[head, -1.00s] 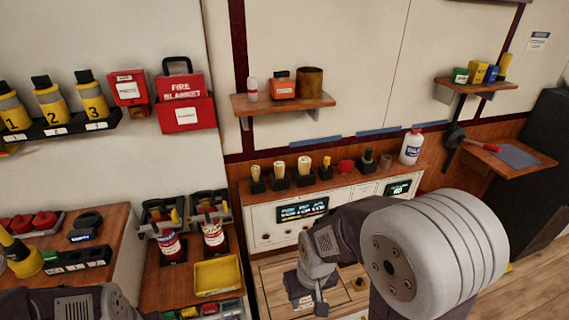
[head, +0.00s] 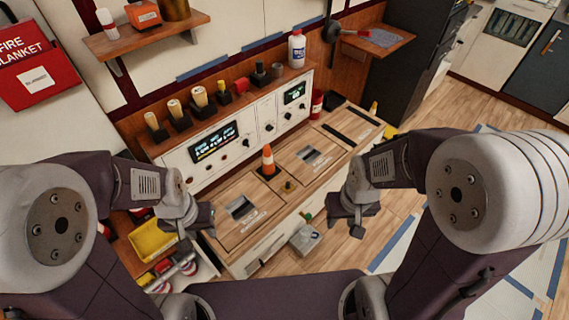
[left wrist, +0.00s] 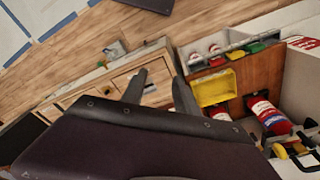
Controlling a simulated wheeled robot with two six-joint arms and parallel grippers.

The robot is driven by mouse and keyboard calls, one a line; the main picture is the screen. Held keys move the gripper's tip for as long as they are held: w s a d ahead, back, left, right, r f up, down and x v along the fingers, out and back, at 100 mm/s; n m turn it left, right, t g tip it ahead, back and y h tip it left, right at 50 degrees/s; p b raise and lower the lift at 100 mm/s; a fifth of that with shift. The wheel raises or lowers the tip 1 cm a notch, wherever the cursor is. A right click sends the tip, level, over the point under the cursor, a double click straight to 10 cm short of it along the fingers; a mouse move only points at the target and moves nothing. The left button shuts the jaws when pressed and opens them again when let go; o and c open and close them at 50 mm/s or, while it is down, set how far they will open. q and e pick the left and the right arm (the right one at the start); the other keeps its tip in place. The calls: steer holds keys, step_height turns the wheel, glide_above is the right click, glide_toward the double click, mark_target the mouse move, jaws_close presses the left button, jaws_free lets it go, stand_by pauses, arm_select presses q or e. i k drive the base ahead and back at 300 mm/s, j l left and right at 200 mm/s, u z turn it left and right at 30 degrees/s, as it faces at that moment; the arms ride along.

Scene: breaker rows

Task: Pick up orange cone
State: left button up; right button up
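The orange cone (head: 268,161) has a white band and a dark base. It stands upright on the wooden counter (head: 240,188) in the middle of the head view. My left gripper (head: 205,222) is left of the cone and nearer to me, apart from it. In the left wrist view its two fingers (left wrist: 160,88) are spread with nothing between them. My right gripper (head: 350,222) is right of the cone and nearer to me, over the counter's front side. Its fingers are too small and dark to judge. The cone is not seen in the left wrist view.
A console panel (head: 210,150) with dials and screens stands behind the counter. A small brass knob (head: 290,186) is close to the cone. A yellow tray (head: 152,240) is at lower left. A grey box (head: 305,238) is at the counter's front. A white bottle (head: 297,49) stands on the ledge.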

mark_target(268, 170)
steer(key=i+l+u, duration=0.15)
steer(key=l, duration=0.7)
steer(key=i+l+u, duration=0.1)
steer(key=l, duration=0.7)
steer(key=i+l+u, duration=0.15)
steer(key=l, duration=0.7)
steer(key=i+l+u, duration=0.3)
steer(key=i+l, duration=0.65)
